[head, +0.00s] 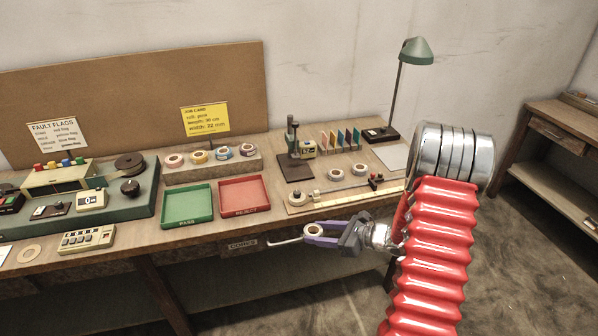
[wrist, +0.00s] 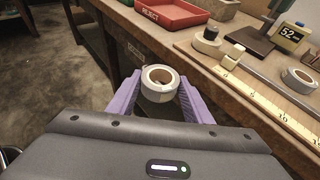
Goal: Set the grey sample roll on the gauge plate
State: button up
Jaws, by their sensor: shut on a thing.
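The grey sample roll (head: 313,230) is pale grey with a brown core, and my gripper (head: 308,234) is shut on it. In the wrist view the roll (wrist: 160,84) sits between the two purple fingers (wrist: 158,95). It is held in the air in front of the bench's front edge, apart from the bench. The gauge plate, which I take to be the dark base plate (head: 294,172) under the gauge stand, is on the bench, up and left of the roll in the head view. In the wrist view this plate (wrist: 241,38) is up and to the right.
The green pass tray (head: 187,222) and red reject tray (head: 240,212) are left. A lamp (head: 415,50) stands behind.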

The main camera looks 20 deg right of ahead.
jog(key=s+d+r+m+t+h, duration=0.1)
jog(key=d, duration=1.1)
jog(key=s+d+r+m+t+h, duration=0.1)
jog(key=s+d+r+m+h, duration=0.1)
jog(key=d, duration=1.1)
jog(key=s+d+r+m+h, duration=0.1)
jog(key=s+d+r, duration=0.1)
jog(key=d, duration=1)
jog(key=shift+d+r+m+t+h, duration=0.15)
jog(key=shift+d+m+t+h, duration=0.25)
